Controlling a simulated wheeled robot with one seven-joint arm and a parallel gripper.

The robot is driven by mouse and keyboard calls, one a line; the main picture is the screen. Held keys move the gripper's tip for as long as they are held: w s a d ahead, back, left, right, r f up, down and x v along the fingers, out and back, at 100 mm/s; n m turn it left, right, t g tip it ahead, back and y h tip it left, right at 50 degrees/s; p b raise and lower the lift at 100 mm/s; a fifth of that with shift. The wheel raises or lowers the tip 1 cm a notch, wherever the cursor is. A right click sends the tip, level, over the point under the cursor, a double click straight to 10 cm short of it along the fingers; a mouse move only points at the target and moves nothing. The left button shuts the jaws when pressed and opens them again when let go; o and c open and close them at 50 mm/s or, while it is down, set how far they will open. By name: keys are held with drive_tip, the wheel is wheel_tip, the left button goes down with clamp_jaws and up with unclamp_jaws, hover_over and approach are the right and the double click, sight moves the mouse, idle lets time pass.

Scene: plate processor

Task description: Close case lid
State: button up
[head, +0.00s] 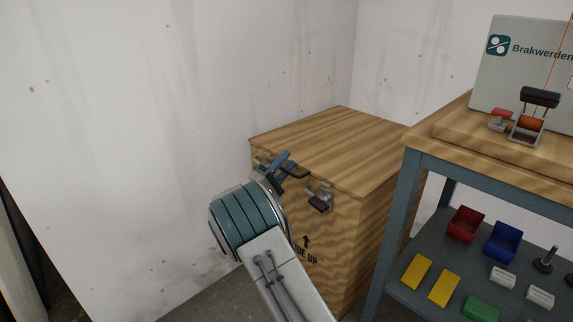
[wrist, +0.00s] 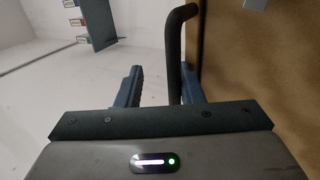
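The wooden case (head: 335,245) stands in the corner. Its lid (head: 335,140) looks flat and level on top, with no clear gap at the front edge. My gripper (head: 290,170) is at the front upper edge of the case, toward its left side. In the wrist view my gripper (wrist: 160,90) has its fingers apart. A dark bent bar (wrist: 174,55) passes between them, closer to the right finger and not clearly gripped. Brown wood (wrist: 260,65) fills the right of that view. A metal latch (head: 320,196) with a dark tab hangs at the front edge, right of my gripper.
A workbench (head: 480,165) stands close on the right, with a red and black clamp (head: 530,122) and a grey panel (head: 515,60) on top. Its lower shelf holds red (head: 465,224) and blue bins (head: 503,242) and small blocks. A white wall is behind; the left side is free.

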drive_tip(key=shift+a+f+n, duration=0.3)
drive_tip(key=shift+f, duration=0.5)
drive_tip(key=r+p+v, duration=0.1)
drive_tip(key=p+v, duration=0.3)
drive_tip(key=v, duration=0.8)
drive_tip(key=shift+s+a+f, duration=0.2)
drive_tip(key=shift+s+a, duration=0.1)
drive_tip(key=shift+s, duration=0.15)
drive_tip(key=shift+r, duration=0.1)
